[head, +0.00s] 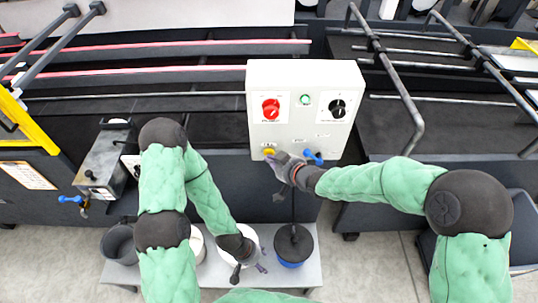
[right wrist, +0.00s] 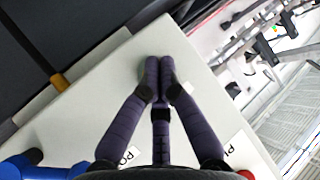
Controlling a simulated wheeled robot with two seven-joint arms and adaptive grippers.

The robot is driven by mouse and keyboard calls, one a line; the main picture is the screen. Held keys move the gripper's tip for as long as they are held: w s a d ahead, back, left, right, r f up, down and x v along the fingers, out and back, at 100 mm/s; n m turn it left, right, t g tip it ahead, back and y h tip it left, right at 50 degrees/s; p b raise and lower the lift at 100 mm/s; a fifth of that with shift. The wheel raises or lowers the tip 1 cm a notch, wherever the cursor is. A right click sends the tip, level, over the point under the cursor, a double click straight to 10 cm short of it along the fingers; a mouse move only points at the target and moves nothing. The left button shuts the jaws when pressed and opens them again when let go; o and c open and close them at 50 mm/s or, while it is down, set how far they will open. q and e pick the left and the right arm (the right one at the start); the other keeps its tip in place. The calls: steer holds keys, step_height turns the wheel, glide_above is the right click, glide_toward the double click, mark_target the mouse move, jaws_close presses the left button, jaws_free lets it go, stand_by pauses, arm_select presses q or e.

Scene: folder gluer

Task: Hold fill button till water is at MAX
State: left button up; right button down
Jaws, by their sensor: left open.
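A white control box (head: 345,85) stands in the middle of the head view. My left gripper (head: 248,271) is open and empty over a white bucket (head: 225,270). No readable fill label, water level or MAX mark shows.
A red knob (head: 271,109), a green button (head: 305,99) and a black knob (head: 338,108) sit higher on the box. A grey metal box with a blue valve (head: 73,199) is at left. A low bench (head: 150,270) carries a dark bucket (head: 120,244) and a blue-based container (head: 293,245).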

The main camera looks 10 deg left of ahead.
steer(key=shift+r, duration=0.1)
stand_by(0.3)
steer(key=shift+s+d, duration=0.2)
steer(key=shift+s, duration=0.7)
steer(key=shift+s+d+b, duration=0.25)
steer(key=shift+s+b, duration=0.05)
steer(key=shift+s, duration=0.95)
steer(key=shift+s+d+b, duration=0.25)
steer(key=shift+s, duration=0.95)
steer(key=d+f+m+g+h, duration=0.25)
steer(key=d+f, duration=0.45)
steer(key=f, duration=0.4)
steer(key=s+d+f+m+g+h, duration=0.1)
steer(key=s+d+f+m+g, duration=0.1)
steer(key=s+d+f, duration=0.3)
steer(key=s+d+f+m+g+h, duration=0.2)
steer(key=s+d+f+m, duration=0.3)
steer(key=s+f, duration=0.7)
steer(key=shift+s+d+f+g, duration=0.2)
steer(key=shift+d+f+g, duration=0.45)
steer(key=shift+f, duration=0.2)
